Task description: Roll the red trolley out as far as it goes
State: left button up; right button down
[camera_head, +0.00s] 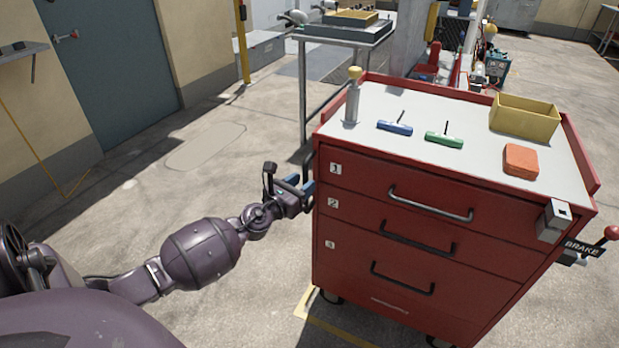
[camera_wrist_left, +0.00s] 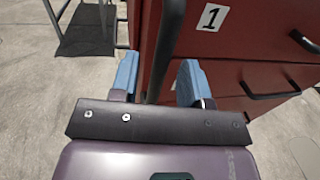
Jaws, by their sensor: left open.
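The red trolley (camera_head: 425,245) stands at the right of the head view, with drawers numbered 1, 2 and 3 and castors below. A dark upright push handle (camera_head: 308,165) is at its left side. My left gripper (camera_head: 303,188) is at this handle, low on it. In the left wrist view the gripper's blue fingers (camera_wrist_left: 159,78) are open, one on each side of the dark handle bar (camera_wrist_left: 163,48). Contact cannot be told. A brake lever with a red knob (camera_head: 612,232) and a BRAKE label sticks out at the trolley's right. My right gripper is out of view.
On the trolley top are a yellow bin (camera_head: 524,118), an orange block (camera_head: 521,161), blue and green T-handled tools and a bottle (camera_head: 352,98). A metal table (camera_head: 345,30) stands behind. Open concrete floor (camera_head: 225,200) lies to the left. A yellow floor line (camera_head: 330,330) runs by the trolley.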

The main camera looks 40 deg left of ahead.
pick_arm(q)
jog(key=shift+w, duration=1.8)
grip_shut()
